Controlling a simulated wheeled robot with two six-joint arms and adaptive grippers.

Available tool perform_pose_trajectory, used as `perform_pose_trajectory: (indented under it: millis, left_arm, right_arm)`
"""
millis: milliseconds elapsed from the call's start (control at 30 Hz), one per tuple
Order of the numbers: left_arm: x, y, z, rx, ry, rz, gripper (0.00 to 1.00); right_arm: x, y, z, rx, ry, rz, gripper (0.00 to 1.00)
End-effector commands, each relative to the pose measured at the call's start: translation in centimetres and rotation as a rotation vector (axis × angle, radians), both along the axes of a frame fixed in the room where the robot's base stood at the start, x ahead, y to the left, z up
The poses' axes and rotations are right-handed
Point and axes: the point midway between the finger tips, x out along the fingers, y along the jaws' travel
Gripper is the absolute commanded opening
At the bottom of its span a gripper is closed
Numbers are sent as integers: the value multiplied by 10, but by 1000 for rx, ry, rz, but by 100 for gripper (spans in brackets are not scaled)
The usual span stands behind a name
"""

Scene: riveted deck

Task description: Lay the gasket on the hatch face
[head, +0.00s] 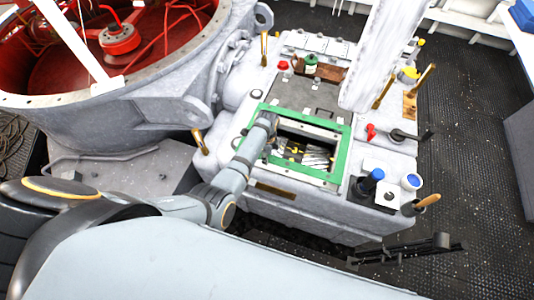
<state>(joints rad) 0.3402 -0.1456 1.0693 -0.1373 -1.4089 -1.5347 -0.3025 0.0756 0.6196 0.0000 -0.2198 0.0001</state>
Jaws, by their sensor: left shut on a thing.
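The gasket (346,148) is a flat green rectangular frame. It shows around the opening of the hatch on top of the grey-white machine housing. The hatch face (312,127) is a pale rim with small bolts, seen inside the green frame. My left gripper (268,128) reaches in from the lower left and is shut on the left side of the gasket, near its upper left corner. The gripper and wrist hide part of that side. I cannot tell whether the gasket touches the face or is just above it. My right gripper is not in view.
A large red-lined drum (110,110) stands at left. Dark deck (470,110) is open at right.

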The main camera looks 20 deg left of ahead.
Motion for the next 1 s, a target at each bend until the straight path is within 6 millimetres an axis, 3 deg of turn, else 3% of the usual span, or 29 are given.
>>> perform_pose_trajectory:
  millis: [67,633,1000]
  left_arm:
    - [1,0,4,-2,-4,0,10]
    - [1,0,-53,-2,-4,0,10]
    - [1,0,-65,-2,-4,0,10]
  right_arm:
    - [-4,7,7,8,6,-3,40]
    - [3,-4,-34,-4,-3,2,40]
    - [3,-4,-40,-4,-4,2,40]
